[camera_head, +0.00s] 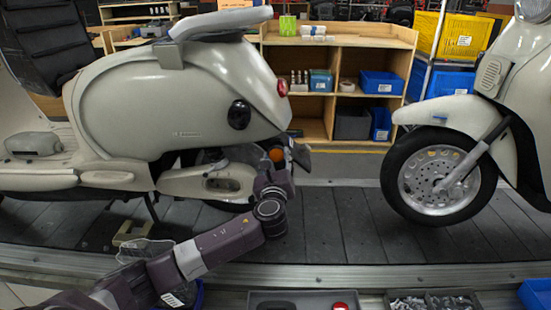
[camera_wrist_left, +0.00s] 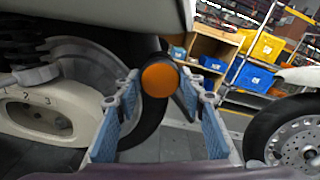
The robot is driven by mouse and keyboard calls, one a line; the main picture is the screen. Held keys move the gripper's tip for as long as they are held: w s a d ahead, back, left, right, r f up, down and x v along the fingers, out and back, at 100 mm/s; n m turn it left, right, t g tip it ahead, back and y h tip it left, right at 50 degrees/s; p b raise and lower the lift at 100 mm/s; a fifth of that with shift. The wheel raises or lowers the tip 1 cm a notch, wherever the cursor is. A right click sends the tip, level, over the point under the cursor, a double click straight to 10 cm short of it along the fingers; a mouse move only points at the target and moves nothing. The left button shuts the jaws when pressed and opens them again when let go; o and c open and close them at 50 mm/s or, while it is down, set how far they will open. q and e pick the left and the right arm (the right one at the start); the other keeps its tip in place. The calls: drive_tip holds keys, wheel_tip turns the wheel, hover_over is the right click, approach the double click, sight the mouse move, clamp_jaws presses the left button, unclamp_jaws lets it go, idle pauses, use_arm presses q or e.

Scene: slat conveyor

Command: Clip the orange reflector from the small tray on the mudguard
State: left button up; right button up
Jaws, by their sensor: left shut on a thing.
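The orange reflector (camera_wrist_left: 159,80) is a round disc between the fingertips of my left gripper (camera_wrist_left: 160,88). The gripper is shut on it. In the head view the reflector (camera_head: 277,155) shows under the tail of the left scooter, with my left gripper (camera_head: 281,160) around it. The dark mudguard (camera_wrist_left: 150,122) is right behind the disc and curves down by the rear wheel. I cannot tell whether the disc touches it. The small grey tray (camera_head: 315,295) is at the bottom edge, holding a red round piece and a dark piece. My right gripper is not in view.
The cream scooter (camera_head: 190,110) stands on the slat conveyor (camera_head: 350,225). A second scooter's front wheel (camera_head: 438,177) is to the right. A metal parts tray (camera_head: 430,302) is at the bottom right. Open slats lie between the scooters. A wooden shelf (camera_head: 335,60) stands behind.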

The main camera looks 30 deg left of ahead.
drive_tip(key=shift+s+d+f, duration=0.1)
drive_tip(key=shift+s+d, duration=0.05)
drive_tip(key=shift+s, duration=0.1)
use_arm(q)
drive_tip(key=shift+w+a, duration=0.15)
drive_tip(key=shift+w, duration=0.15)
drive_tip(key=shift+w+a, duration=0.35)
drive_tip(key=shift+w, duration=0.15)
drive_tip(key=shift+w+a, duration=0.25)
drive_tip(key=shift+w, duration=0.15)
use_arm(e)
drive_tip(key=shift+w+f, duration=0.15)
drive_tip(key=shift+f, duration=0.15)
use_arm(q)
drive_tip(key=shift+w, duration=0.1)
drive_tip(key=shift+w+a, duration=0.1)
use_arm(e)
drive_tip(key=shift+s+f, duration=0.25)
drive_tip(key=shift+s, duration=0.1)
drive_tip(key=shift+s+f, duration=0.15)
use_arm(q)
drive_tip(key=shift+r, duration=0.1)
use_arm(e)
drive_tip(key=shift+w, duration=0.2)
